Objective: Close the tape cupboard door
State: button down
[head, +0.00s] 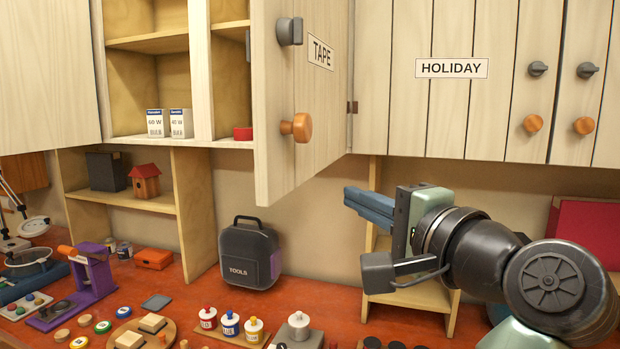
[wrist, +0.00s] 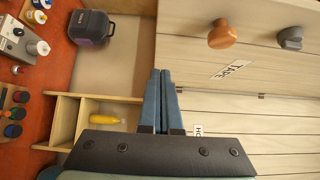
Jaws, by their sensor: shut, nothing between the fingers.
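The tape cupboard door (head: 330,110) stands open in the head view, swung out from its hinge on the right. It bears a TAPE label (head: 321,53), a round orange wooden knob (head: 298,127) and a grey latch (head: 289,31). The door's outer face also shows in the wrist view (wrist: 258,50), with the knob (wrist: 222,34) at the top. My gripper (head: 348,200) is shut and empty, below and to the right of the door's lower edge. In the wrist view the blue fingers (wrist: 161,75) lie together, apart from the knob.
The shut HOLIDAY cupboard (head: 450,110) is to the right of the open door. Light bulb boxes (head: 169,123) stand in the open cupboard. A black tools case (head: 249,255) and several paint bottles (head: 230,322) stand on the red bench below.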

jog(key=w+a+p, duration=0.1)
jog(key=w+a, duration=0.1)
jog(key=w, duration=0.1)
jog(key=w+a+p, duration=0.2)
jog(key=w+a, duration=0.1)
jog(key=shift+r, duration=0.1)
jog(key=shift+w+a+p, duration=0.2)
jog(key=shift+a+p, duration=0.15)
jog(key=shift+a, duration=0.25)
